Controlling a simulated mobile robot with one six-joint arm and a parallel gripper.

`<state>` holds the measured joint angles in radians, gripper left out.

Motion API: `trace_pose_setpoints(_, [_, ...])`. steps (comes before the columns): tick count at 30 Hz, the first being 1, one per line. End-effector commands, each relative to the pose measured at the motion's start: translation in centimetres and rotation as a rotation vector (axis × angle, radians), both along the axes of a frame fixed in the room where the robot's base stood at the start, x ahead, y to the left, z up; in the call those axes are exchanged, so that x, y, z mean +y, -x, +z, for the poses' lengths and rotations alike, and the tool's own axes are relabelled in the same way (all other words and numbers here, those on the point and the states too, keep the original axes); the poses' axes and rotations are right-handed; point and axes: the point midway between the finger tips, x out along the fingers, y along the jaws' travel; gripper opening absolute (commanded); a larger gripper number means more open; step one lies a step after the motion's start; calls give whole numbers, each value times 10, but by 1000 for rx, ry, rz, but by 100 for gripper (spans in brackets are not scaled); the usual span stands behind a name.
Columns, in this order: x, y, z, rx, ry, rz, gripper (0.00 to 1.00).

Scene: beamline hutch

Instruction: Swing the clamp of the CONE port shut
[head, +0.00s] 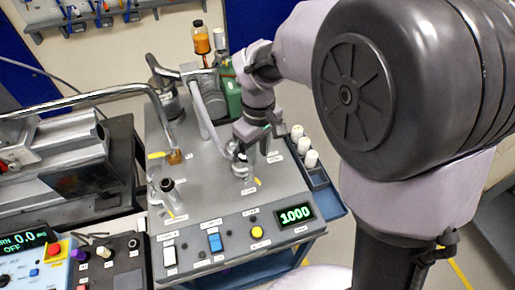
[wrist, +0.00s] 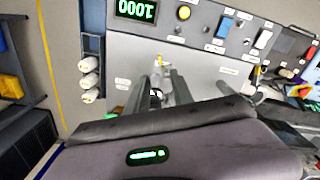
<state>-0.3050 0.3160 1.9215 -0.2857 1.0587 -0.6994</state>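The grey console (head: 215,205) carries small metal ports with clamps. One port (head: 240,168) stands at its right, by a yellow tag; its label is too small to read, so I cannot confirm it is the CONE port. My gripper (head: 254,140) points down just above this port. In the wrist view, my gripper (wrist: 158,82) has its two fingers apart, with the port's metal parts (wrist: 156,94) showing between them. I cannot tell whether they touch, or whether the clamp is open or shut. Another port (head: 169,190) stands at the console's left.
A brass-tipped fitting (head: 174,157) and bent grey pipes (head: 205,110) stand left of and behind my gripper. White-capped bottles (head: 305,146) sit in a side tray at the right. The front has a blue switch (head: 215,242), yellow button (head: 257,232) and green display reading 1000 (head: 294,215).

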Motion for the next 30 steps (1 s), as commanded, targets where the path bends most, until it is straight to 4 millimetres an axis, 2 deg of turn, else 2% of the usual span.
trace_pose_setpoints(1, [0,1,-21,4,1,-1,28])
trace_pose_setpoints(6, [0,1,-72,4,0,-3,28])
trace_pose_setpoints(12, [0,1,-111,1,0,-4,28])
trace_pose_setpoints(18, [0,1,-123,0,-1,-4,28])
trace_pose_setpoints(26, [0,0,-123,-1,-1,-4,28])
trace_pose_setpoints(30, [0,0,-123,-1,-1,-4,1])
